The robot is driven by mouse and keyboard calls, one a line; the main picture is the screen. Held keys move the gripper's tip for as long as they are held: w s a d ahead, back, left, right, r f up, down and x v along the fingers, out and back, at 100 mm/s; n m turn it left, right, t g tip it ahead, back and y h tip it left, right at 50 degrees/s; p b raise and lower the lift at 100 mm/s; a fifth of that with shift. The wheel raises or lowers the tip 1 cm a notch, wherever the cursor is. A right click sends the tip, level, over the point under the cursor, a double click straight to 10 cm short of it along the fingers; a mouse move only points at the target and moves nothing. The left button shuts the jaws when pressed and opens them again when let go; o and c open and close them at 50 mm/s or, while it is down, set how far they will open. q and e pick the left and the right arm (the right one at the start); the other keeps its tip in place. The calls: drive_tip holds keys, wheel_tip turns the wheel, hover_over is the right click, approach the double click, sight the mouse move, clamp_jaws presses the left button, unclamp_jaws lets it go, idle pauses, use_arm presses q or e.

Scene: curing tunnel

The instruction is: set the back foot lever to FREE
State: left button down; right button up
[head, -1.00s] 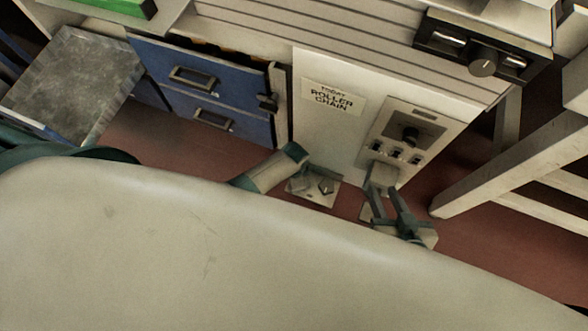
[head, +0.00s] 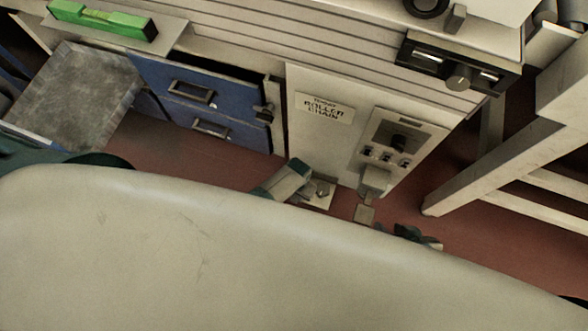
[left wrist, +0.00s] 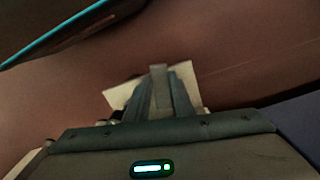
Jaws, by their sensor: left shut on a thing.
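My left gripper (head: 303,180) is low by the foot of the cream machine, at a small pale floor plate (head: 321,199). In the left wrist view my left fingers (left wrist: 160,95) are shut on a narrow grey foot lever (left wrist: 158,72), taken as the back one. The pale plate (left wrist: 120,96) shows under and beside the fingers. No FREE mark is readable. A second small foot plate (head: 364,214) lies further right, below a grey block. A dark part that looks like my right gripper (head: 416,237) is right of it, mostly hidden by my own body.
The machine panel (head: 326,140) reads "ROLLER CHAIN" and carries a knob and switches. Blue drawers (head: 205,105) and a grey slab (head: 75,90) stand left. A pale frame leg (head: 470,180) stands right. Red-brown floor is bare between. My own pale body covers the lower picture.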

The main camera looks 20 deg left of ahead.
use_arm(q)
drive_tip(key=shift+d+n, duration=0.55)
drive_tip(key=shift+n, duration=0.65)
use_arm(e)
drive_tip(key=shift+s+d, duration=0.2)
drive_tip(key=shift+d, duration=0.1)
use_arm(q)
drive_tip(key=c, duration=1.5)
unclamp_jaws()
drive_tip(key=shift+r+p, duration=0.55)
wheel_tip(320, 180, up, 5)
drive_tip(key=p, duration=0.3)
drive_tip(key=shift+f, duration=0.1)
drive_tip(key=shift+r+p, duration=2)
drive_tip(key=shift+r, duration=3.75)
use_arm(e)
drive_tip(key=s+d+f+g, duration=0.1)
drive_tip(key=d+f, duration=0.1)
drive_tip(key=f, duration=0.5)
drive_tip(key=s+d+f+g+h, duration=0.1)
drive_tip(key=d+f, duration=0.1)
drive_tip(key=f, duration=0.5)
drive_tip(key=shift+f+g, duration=0.15)
drive_tip(key=shift+g, duration=0.15)
use_arm(q)
drive_tip(key=shift+s+a, duration=0.1)
